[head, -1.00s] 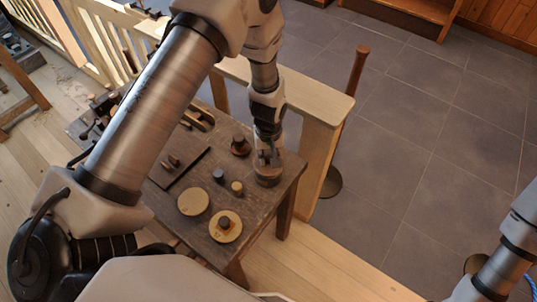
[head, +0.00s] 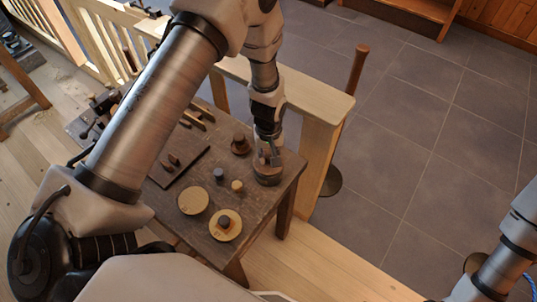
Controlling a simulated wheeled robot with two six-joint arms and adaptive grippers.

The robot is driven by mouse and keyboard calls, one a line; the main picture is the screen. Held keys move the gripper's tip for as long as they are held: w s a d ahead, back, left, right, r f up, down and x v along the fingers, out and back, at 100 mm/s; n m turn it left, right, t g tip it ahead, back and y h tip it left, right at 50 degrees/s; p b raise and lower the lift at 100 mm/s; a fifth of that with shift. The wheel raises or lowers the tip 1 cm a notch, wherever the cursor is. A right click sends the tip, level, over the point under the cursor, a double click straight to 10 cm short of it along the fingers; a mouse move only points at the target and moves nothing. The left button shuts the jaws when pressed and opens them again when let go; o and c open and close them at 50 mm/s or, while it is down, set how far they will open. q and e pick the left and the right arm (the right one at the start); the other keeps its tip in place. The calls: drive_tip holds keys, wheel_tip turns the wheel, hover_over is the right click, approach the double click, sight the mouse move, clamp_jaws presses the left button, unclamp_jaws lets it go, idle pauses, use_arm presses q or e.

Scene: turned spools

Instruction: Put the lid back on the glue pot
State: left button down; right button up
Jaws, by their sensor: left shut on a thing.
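On the table (head: 262,206) a dark knobbed piece (head: 240,145) stands left of the pot. Two small pegs, grey (head: 218,174) and tan (head: 237,186), and two pale discs (head: 193,201) lie nearer. A pale wooden railing post (head: 316,150) stands close to the right.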

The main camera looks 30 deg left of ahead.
use_arm(q)
drive_tip(key=shift+f, duration=0.15)
idle(0.7)
drive_tip(key=shift+c, duration=2.2)
unclamp_jaws()
drive_tip(key=shift+r+p, duration=2.8)
drive_tip(key=shift+r, duration=0.7)
clamp_jaws()
drive_tip(key=shift+f, duration=0.2)
